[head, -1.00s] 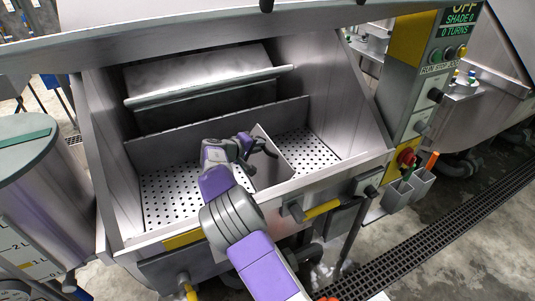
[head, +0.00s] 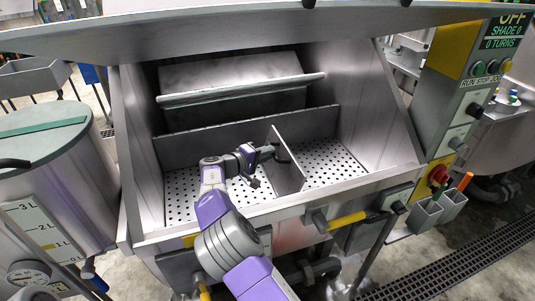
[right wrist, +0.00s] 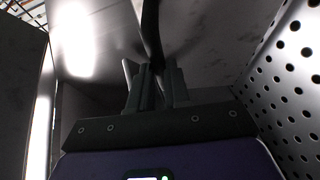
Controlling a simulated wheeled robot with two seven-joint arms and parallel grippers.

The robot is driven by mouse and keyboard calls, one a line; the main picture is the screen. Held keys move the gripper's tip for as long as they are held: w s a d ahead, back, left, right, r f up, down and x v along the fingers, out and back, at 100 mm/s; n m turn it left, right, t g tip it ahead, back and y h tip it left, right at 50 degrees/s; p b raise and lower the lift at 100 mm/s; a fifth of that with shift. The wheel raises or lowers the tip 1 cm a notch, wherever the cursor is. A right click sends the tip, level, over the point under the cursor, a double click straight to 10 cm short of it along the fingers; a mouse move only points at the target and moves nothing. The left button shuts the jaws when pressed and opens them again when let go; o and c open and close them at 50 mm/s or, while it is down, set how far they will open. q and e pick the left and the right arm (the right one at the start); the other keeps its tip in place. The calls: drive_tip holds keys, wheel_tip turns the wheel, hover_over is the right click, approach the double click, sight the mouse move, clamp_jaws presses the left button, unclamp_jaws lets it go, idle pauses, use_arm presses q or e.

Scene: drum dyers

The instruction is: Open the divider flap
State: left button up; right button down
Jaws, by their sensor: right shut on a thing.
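The divider flap (head: 286,165) is a thin grey metal plate standing in the open steel tub (head: 133,170), between two stretches of perforated floor. My right gripper (head: 272,153) reaches in over the tub's front rim and is at the flap's upper part. In the right wrist view its fingers (right wrist: 152,88) are shut on a dark bar-like handle (right wrist: 151,30), which seems to belong to the flap. The handle's far end is hidden. My left gripper is not in view.
Perforated floor (head: 325,160) lies right of the flap and more (head: 182,200) left of it. A steel back panel (head: 190,147) stands behind. A control post (head: 440,110) is at right, a round lidded vat (head: 50,150) at left. A yellow handle (head: 345,221) is on the tub's front.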

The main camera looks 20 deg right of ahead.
drive_tip(key=shift+a+f, duration=0.1)
drive_tip(key=shift+f, duration=0.3)
drive_tip(key=c, duration=1.1)
unclamp_jaws()
drive_tip(key=shift+r, duration=0.2)
drive_tip(key=p+v, duration=0.1)
drive_tip(key=v, duration=0.6)
drive_tip(key=shift+a+p, duration=0.2)
drive_tip(key=shift+p, duration=0.1)
drive_tip(key=shift+s, duration=0.1)
